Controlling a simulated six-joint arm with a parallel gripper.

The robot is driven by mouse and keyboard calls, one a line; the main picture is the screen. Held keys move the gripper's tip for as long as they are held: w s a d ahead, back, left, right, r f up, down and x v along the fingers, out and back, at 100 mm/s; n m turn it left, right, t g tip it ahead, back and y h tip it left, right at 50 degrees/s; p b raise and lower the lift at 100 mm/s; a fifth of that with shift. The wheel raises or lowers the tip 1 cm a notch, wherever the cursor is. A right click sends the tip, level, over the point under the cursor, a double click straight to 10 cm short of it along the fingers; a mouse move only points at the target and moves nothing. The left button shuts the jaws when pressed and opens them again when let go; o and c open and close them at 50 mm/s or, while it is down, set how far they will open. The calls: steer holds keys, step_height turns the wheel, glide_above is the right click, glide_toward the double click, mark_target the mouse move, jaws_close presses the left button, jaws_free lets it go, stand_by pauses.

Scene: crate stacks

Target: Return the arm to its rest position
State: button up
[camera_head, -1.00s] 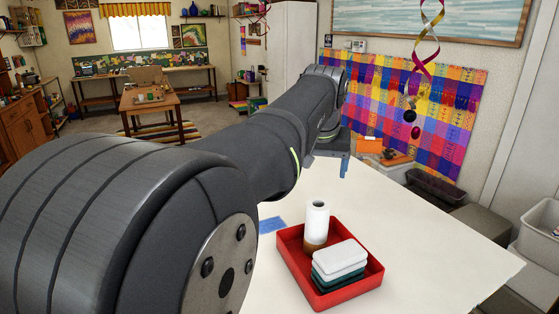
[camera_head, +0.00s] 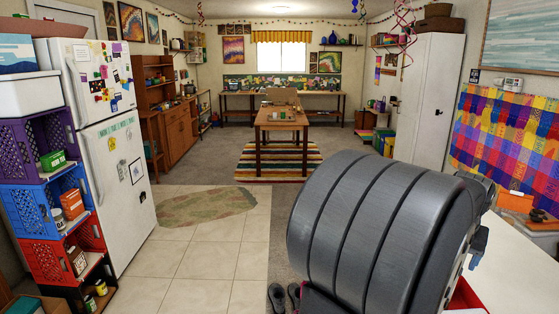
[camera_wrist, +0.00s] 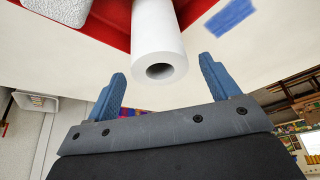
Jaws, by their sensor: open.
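My gripper (camera_wrist: 162,66) shows in the wrist view with its two blue fingers spread apart. No object is held between them. A white roll (camera_wrist: 157,30) lies ahead of the fingers, its open end facing the camera; the gap between it and the fingers is hard to judge. The roll is at the red tray (camera_wrist: 194,10), beside a white textured item (camera_wrist: 58,10). Only a red sliver of the tray (camera_head: 465,297) shows there.
The white table (camera_head: 515,268) is at the right, with a blue patch (camera_wrist: 230,17) on it in the wrist view. At the left stand stacked purple (camera_head: 32,150), blue (camera_head: 28,208) and red (camera_head: 45,255) crates by a white fridge (camera_head: 125,195).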

steer(key=x, duration=0.4)
stand_by(0.3)
steer(key=v, duration=1.8)
steer(key=x, duration=1.7)
steer(key=shift+f, duration=0.35)
steer(key=shift+w+d+r, duration=0.2)
steer(key=shift+w+r, duration=0.05)
steer(key=shift+r, duration=0.05)
steer(key=shift+s+r, duration=0.1)
steer(key=shift+r, duration=2.3)
